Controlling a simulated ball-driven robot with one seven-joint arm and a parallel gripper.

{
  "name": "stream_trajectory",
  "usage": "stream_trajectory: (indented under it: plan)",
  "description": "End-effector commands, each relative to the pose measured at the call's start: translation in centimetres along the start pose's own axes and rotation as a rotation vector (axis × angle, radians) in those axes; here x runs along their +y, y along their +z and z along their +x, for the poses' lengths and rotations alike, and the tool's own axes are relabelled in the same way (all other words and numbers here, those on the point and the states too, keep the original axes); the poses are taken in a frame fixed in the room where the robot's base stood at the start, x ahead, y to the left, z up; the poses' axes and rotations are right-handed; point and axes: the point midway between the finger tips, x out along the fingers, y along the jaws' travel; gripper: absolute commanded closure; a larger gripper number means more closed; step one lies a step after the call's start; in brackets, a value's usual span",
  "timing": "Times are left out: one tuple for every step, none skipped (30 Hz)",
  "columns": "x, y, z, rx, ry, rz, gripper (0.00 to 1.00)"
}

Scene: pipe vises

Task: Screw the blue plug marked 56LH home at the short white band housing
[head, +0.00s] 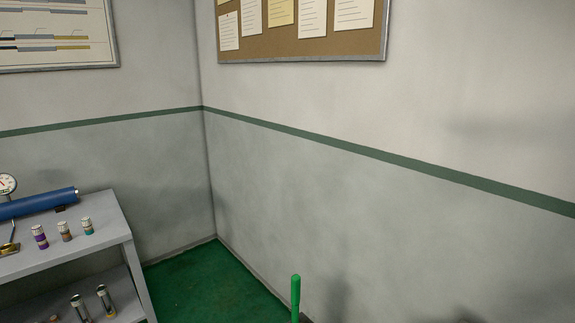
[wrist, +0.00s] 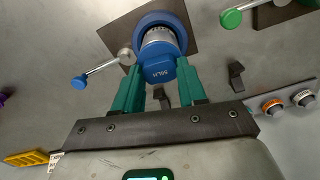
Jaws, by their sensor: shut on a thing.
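In the wrist view the blue plug marked 56LH (wrist: 158,73) sits between the teal fingers of my gripper (wrist: 158,82), which is shut on it. Just beyond the plug is a short pale, silvery-white band (wrist: 159,35) inside a round blue housing (wrist: 172,17). The plug is roughly in line with the housing and overlaps its near edge in the picture. I cannot tell how deep the plug sits or whether threads are engaged. The head view shows neither the plug, the housing nor my gripper.
A rod with a blue end (wrist: 79,82) juts left of the housing; a green-ended handle (wrist: 231,18) is at upper right. Orange-banded (wrist: 271,105) and white-banded (wrist: 303,98) fittings lie right. In the head view a grey shelf (head: 105,220) holds a blue pipe (head: 38,203) and small fittings.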

Motion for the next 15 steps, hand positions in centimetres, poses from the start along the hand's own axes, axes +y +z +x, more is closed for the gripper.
stream_trajectory:
  plan:
    - [0.01, 0.0, 0.0, 0.0, 0.0, 0.0, 1.0]
    - [0.01, 0.0, 0.0, 0.0, 0.0, 0.0, 1.0]
    - [0.01, 0.0, 0.0, 0.0, 0.0, 0.0, 1.0]
    - [0.01, 0.0, 0.0, 0.0, 0.0, 0.0, 1.0]
    - [0.01, 0.0, 0.0, 0.0, 0.0, 0.0, 1.0]
    - [0.01, 0.0, 0.0, 0.0, 0.0, 0.0, 1.0]
    - [0.01, 0.0, 0.0, 0.0, 0.0, 0.0, 1.0]
    - [0.01, 0.0, 0.0, 0.0, 0.0, -0.001, 1.0]
    - [0.02, 0.0, 0.0, 0.0, 0.0, -0.009, 1.0]
    - [0.03, 0.0, 0.0, 0.0, 0.0, -0.022, 1.0]
    - [0.05, 0.0, 0.01, 0.0, 0.0, -0.044, 1.0]
    - [0.07, 0.0, 0.01, 0.0, 0.001, -0.084, 1.0]
    - [0.07, 0.0, 0.01, 0.0, 0.001, -0.121, 1.0]
    - [0.09, -0.01, 0.01, 0.0, 0.0, -0.161, 1.0]
    - [0.09, 0.0, 0.02, 0.0, 0.0, -0.217, 1.0]
